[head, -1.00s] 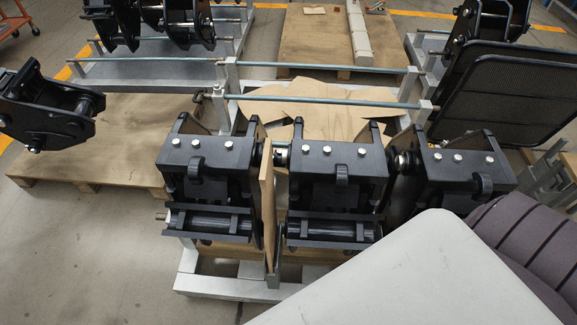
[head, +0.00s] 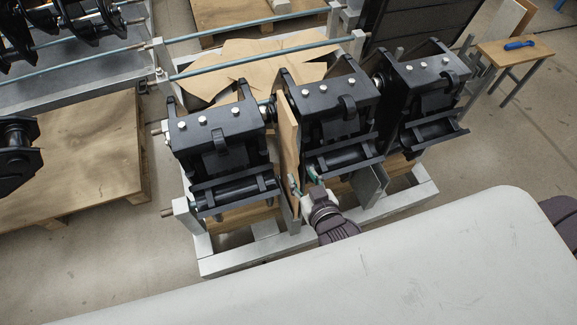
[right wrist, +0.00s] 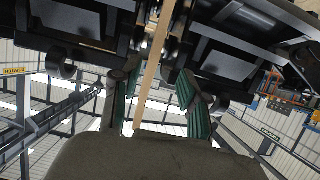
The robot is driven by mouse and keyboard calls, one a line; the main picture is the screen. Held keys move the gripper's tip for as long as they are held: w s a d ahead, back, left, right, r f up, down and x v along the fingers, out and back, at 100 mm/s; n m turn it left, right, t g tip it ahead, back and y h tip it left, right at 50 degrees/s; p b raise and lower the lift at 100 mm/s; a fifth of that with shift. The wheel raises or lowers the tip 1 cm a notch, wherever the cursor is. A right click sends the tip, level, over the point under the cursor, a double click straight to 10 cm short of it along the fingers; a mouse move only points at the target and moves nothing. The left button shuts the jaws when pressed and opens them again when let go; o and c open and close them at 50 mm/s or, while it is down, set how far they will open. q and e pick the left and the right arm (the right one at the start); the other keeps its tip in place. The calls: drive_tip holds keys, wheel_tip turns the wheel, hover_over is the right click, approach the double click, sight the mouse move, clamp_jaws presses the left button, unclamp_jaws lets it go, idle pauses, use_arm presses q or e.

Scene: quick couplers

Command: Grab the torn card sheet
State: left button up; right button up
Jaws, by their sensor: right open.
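A thin tan sheet (head: 289,138) stands upright on edge between the left and middle black couplers in the head view. In the right wrist view the tan sheet (right wrist: 153,72) shows edge-on as a narrow strip. My right gripper (head: 303,179) is open at the near lower end of this sheet. In the right wrist view the fingers of my right gripper (right wrist: 158,75) stand on either side of the strip, apart from each other. A flat tan card with jagged edges (head: 245,66) lies behind the couplers, partly hidden by them. My left gripper is not in view.
The left coupler (head: 222,135), middle coupler (head: 335,95) and right coupler (head: 432,75) crowd the sheet on both sides. They sit on a grey metal frame (head: 235,265). A wooden pallet (head: 75,150) lies at left. A small table (head: 515,50) stands at right.

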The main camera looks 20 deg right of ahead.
sight(296, 164)
drive_tip(key=x, duration=0.7)
drive_tip(key=shift+w+f, duration=0.1)
drive_tip(key=shift+w+d+f, duration=0.1)
drive_tip(key=shift+w+d, duration=0.05)
drive_tip(key=shift+w, duration=0.4)
drive_tip(key=p+x, duration=0.1)
drive_tip(key=x, duration=0.3)
drive_tip(key=shift+w+d, duration=0.1)
drive_tip(key=shift+w, duration=0.1)
drive_tip(key=shift+c, duration=0.2)
clamp_jaws()
